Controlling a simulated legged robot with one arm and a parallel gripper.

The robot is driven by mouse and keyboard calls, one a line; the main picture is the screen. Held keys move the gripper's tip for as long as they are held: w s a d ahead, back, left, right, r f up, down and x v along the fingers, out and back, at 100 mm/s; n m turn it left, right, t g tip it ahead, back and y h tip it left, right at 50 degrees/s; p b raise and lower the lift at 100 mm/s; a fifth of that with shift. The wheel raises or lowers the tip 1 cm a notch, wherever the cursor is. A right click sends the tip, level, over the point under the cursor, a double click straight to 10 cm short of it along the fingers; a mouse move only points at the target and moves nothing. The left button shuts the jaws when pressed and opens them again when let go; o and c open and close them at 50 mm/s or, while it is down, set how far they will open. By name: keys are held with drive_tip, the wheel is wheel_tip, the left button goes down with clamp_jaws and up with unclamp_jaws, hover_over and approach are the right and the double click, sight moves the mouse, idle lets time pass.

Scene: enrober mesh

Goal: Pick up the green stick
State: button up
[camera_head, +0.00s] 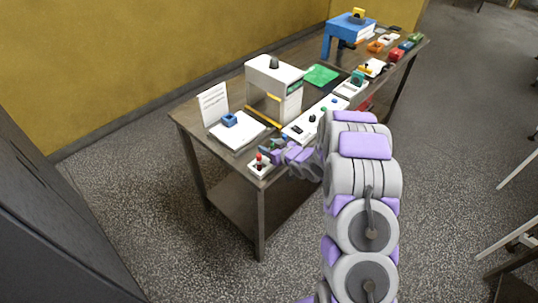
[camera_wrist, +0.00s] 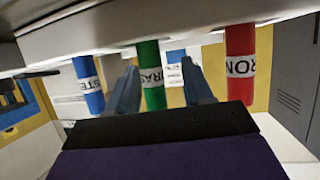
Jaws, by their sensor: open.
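The green stick (camera_wrist: 151,78) shows in the wrist view with a white label band bearing dark letters. It stands between the two fingers of my gripper (camera_wrist: 160,66), which is open; I cannot tell whether either finger touches it. Its upper end meets a pale edge across the top of the view. In the head view my gripper (camera_head: 272,149) is at the front left of the table, just behind a small white block with a red-topped stick. The green stick is too small to make out surely there.
In the wrist view a blue stick (camera_wrist: 89,86) is left of my gripper and a red stick (camera_wrist: 240,66) is right. On the table (camera_head: 187,122) in the head view are a white machine (camera_head: 270,78), a sheet holder (camera_head: 213,103) and a blue stand (camera_head: 345,26). Floor to the right is mostly clear.

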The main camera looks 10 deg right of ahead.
drive_tip(key=shift+w+d, duration=0.3)
drive_tip(key=shift+d, duration=0.6)
drive_tip(key=a, duration=0.2)
drive_tip(key=shift+a, duration=0.3)
drive_tip(key=c, duration=0.3)
drive_tip(key=shift+a, duration=0.25)
drive_tip(key=shift+c, duration=1.7)
drive_tip(key=shift+d, duration=0.8)
drive_tip(key=c, duration=0.3)
drive_tip(key=shift+d+f, duration=0.1)
drive_tip(key=shift+d, duration=0.3)
clamp_jaws()
